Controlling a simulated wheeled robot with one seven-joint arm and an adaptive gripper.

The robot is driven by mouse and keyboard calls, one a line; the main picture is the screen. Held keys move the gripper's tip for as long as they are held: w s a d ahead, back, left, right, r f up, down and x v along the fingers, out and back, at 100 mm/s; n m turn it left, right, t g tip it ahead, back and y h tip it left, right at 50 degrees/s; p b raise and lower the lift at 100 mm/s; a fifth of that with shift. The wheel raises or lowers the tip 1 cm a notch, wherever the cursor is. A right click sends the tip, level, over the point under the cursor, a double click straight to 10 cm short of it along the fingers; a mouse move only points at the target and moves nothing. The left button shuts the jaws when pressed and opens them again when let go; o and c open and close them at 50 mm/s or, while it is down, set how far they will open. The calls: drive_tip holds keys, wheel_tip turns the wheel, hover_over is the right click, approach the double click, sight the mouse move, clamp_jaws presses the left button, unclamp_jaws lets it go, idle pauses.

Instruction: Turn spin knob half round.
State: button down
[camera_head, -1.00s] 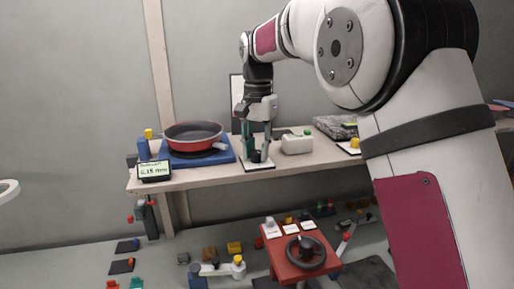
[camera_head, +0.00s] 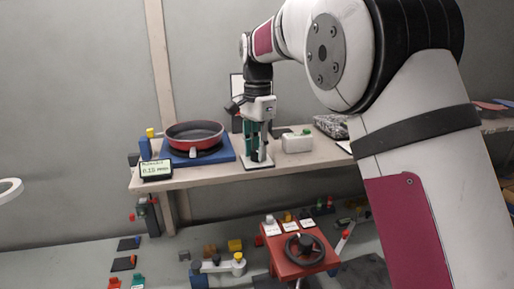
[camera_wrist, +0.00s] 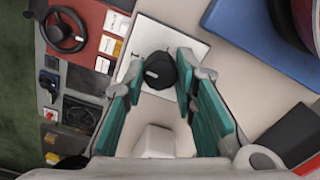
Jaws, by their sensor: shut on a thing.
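The spin knob (camera_wrist: 163,70) is round and black with a short white mark, on a white plate (camera_wrist: 190,40) on the bench. In the head view the dark knob (camera_head: 258,156) is partly hidden by the fingers. My gripper (camera_wrist: 158,66) has its green fingers on either side of the knob and is shut on it. In the head view my gripper (camera_head: 256,148) points straight down over the plate.
A red pan (camera_head: 195,133) sits on a blue slab (camera_head: 222,154) to the left, behind a small lit display (camera_head: 156,170). A white container (camera_head: 297,143) stands close on the right. A red stand with a black handwheel (camera_head: 305,250) is below in front.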

sight(257, 151)
drive_tip(key=shift+w+r, duration=0.1)
drive_tip(key=c, duration=1.3)
unclamp_jaws()
wheel_tip(257, 151, up, 12)
drive_tip(key=shift+d, duration=0.1)
